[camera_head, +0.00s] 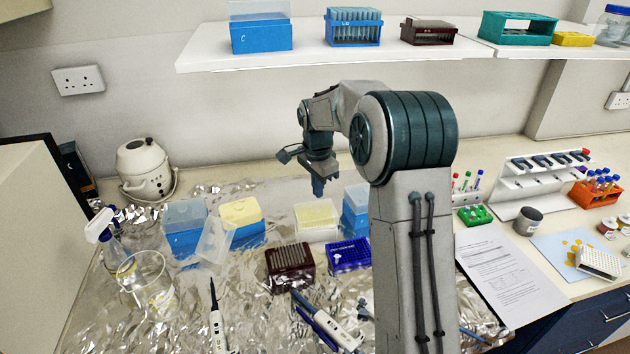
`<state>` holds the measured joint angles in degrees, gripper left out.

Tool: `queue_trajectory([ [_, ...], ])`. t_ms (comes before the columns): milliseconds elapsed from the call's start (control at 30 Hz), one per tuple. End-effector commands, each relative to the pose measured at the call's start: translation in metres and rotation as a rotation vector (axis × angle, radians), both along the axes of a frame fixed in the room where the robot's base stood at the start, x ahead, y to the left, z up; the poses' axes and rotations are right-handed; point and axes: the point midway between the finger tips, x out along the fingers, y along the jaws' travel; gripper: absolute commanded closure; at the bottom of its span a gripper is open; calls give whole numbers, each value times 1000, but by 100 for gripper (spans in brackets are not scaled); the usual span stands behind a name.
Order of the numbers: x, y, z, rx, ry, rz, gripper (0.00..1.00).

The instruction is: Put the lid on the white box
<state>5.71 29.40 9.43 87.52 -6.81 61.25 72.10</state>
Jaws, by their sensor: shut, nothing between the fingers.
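The white box (316,232) stands on the foil behind the dark red rack, with a pale yellow, dotted top showing and no lid visible on it. A clear, see-through lid (214,242) sits tilted in front of the blue boxes at the left, apart from the white box. It seems to lean on them, but I cannot tell exactly what it touches. My gripper (318,190) points down above the back of the white box. It is shut and empty, apart from both box and lid.
A blue box (185,235) and a yellow-topped blue box (250,236) stand left of the white box; another blue box (355,218) stands right. A dark red rack (290,270) and blue rack (349,257) stand in front. Pipettes (217,325) and a glass beaker (146,284) occupy the foil.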

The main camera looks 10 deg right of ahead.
Motion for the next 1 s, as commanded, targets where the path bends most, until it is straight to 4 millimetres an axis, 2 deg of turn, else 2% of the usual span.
queue_trajectory([
  [100,25,-1,-18,14,23,-113,100],
  [300,43,-3,-36,25,37,-217,100],
  [767,44,-3,-72,27,41,-232,100],
  [1000,44,-3,-73,26,39,-231,100],
])
